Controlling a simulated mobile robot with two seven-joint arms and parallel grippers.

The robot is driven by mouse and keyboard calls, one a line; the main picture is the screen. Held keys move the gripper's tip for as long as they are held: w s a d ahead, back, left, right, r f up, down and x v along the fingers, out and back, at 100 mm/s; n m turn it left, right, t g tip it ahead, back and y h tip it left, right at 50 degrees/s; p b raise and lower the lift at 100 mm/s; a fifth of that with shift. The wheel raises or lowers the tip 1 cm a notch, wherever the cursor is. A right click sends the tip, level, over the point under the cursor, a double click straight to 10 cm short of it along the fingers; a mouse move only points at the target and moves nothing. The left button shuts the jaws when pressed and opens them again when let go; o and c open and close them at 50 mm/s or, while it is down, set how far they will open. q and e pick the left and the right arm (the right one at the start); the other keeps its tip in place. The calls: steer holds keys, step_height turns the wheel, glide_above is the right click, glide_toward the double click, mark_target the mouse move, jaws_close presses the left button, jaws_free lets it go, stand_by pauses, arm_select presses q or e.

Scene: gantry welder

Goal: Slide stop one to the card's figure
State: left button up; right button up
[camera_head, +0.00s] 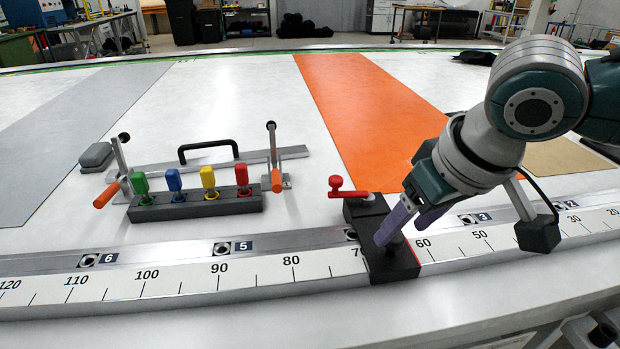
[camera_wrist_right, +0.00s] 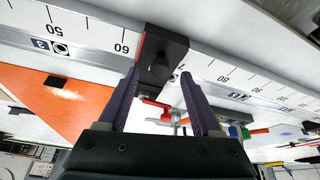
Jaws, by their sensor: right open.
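Stop one appears to be the black block (camera_head: 392,262) that sits across the scale rail (camera_head: 250,277), between the 70 and 60 figures. Its red-lined right edge is close to the 60. A red clamp lever (camera_head: 347,190) is at its back end. My right gripper (camera_head: 403,232) is over the block with its purple fingers pointing down. In the right wrist view, the open fingers (camera_wrist_right: 162,88) stand on either side of the block (camera_wrist_right: 163,58), which has a small dark knob on top. Contact cannot be told. My left gripper is not in view. I see no card with a readable figure.
A black holder (camera_head: 195,207) with green, blue, yellow and red handles stands behind the rail at left, beside orange-handled clamps (camera_head: 108,193). Numbered plates run along the rail. An orange strip (camera_head: 370,115) crosses the white table. The rail left of the block looks clear.

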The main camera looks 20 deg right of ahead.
mark_target(396, 237)
steer(key=x, duration=0.4)
steer(key=shift+b, duration=0.3)
jaws_close()
stand_by(1.1)
